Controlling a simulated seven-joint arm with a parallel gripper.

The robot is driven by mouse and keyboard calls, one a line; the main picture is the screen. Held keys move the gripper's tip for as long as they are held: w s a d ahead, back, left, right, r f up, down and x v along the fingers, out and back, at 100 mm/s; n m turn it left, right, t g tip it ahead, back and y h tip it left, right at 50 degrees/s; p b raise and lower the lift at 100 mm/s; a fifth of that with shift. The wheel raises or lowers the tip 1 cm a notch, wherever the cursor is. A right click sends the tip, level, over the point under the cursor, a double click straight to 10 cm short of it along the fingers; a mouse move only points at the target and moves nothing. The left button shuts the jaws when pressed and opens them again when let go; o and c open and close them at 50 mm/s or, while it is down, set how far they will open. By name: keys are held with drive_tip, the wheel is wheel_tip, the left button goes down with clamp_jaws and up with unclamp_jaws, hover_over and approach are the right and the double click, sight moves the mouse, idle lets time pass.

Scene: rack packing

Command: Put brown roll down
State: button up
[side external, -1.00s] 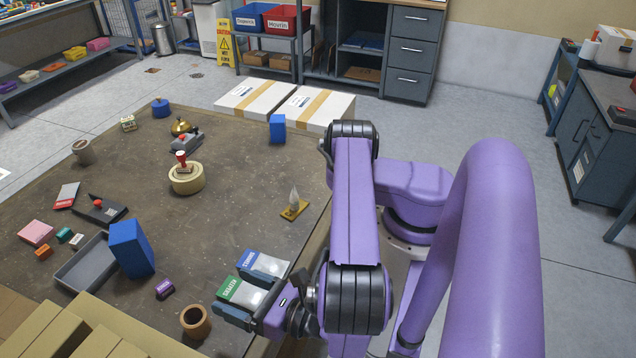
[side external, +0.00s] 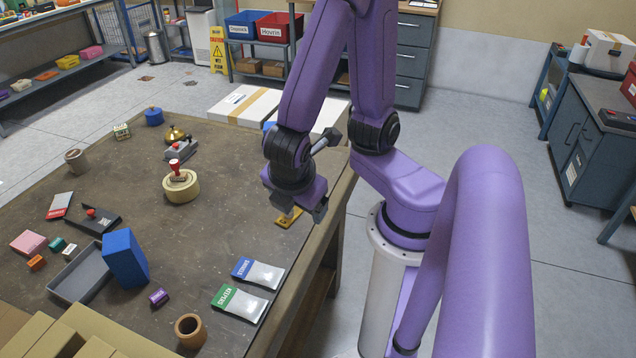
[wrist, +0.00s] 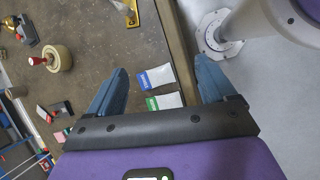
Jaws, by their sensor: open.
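A brown roll (side external: 190,331) stands upright on the table near the front edge, its hole facing up. My gripper (side external: 303,213) is raised at the table's right edge, well apart from the roll. In the wrist view its two blue fingers (wrist: 162,80) are spread wide with nothing held between them. I cannot make out the brown roll in the wrist view.
A blue-labelled packet (side external: 258,273) and a green-labelled packet (side external: 238,302) lie right of the roll. A small purple block (side external: 159,297), blue box (side external: 125,258) and grey tray (side external: 82,272) are to its left.

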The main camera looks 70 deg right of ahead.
drive_tip(key=shift+s+d+r+m+g+y, duration=0.1)
drive_tip(key=shift+s+r+m+g+y, duration=0.15)
drive_tip(key=shift+s+r+m+y, duration=0.45)
drive_tip(key=shift+s+d+r+m+g+y, duration=0.1)
drive_tip(key=shift+s+r+m+g+y, duration=0.3)
drive_tip(key=shift+r+y, duration=0.6)
drive_tip(key=shift+s+d+r+m+g+y, duration=0.1)
drive_tip(key=shift+s+r+m+y, duration=0.45)
drive_tip(key=shift+y, duration=0.55)
drive_tip(key=shift+s, duration=0.15)
